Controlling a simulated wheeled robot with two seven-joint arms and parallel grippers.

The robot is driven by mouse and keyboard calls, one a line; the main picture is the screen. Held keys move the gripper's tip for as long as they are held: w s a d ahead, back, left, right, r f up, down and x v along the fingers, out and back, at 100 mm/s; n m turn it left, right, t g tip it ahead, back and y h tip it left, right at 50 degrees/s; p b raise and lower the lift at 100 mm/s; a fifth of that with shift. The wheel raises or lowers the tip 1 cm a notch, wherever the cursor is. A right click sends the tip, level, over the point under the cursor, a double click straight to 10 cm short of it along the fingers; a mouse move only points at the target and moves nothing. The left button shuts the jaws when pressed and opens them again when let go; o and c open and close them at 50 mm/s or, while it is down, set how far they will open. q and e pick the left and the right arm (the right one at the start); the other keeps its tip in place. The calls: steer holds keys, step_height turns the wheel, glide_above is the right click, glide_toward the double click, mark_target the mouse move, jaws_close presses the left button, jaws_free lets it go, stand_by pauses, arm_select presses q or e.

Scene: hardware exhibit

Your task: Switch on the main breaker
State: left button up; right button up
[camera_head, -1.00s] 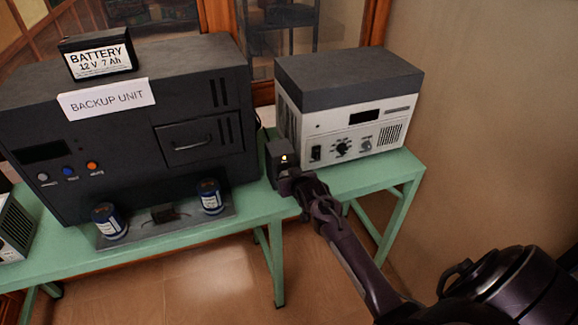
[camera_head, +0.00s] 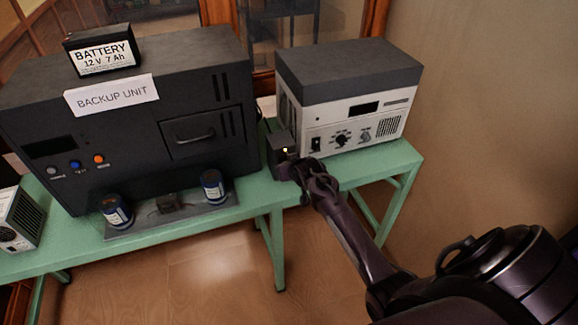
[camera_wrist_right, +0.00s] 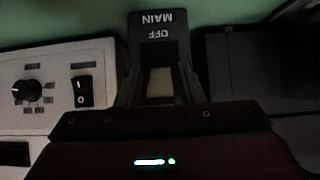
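The main breaker (camera_head: 277,149) is a small dark box on the green table, between the backup unit and a white-fronted device. In the right wrist view its plate (camera_wrist_right: 157,22) reads MAIN and OFF, upside down. My right gripper (camera_wrist_right: 160,80) is at the breaker; its fingers stand apart with a pale block (camera_wrist_right: 160,84) between them, below the word OFF. I cannot tell whether they touch it. My left gripper is not in view.
The dark backup unit (camera_head: 120,110) stands left, with a battery (camera_head: 100,52) on top and two blue cans (camera_head: 213,187) in front. The white-fronted device (camera_head: 350,95) stands close right of the breaker, with a knob and rocker switch. The table's (camera_head: 235,205) front edge is near.

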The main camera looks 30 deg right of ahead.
steer(key=shift+o, duration=0.7)
steer(key=v, duration=0.7)
steer(key=shift+s+r+b, duration=0.25)
steer(key=shift+r+b, duration=0.05)
steer(key=shift+b, duration=0.15)
steer(key=shift+a+f, duration=0.1)
steer(key=shift+f, duration=0.05)
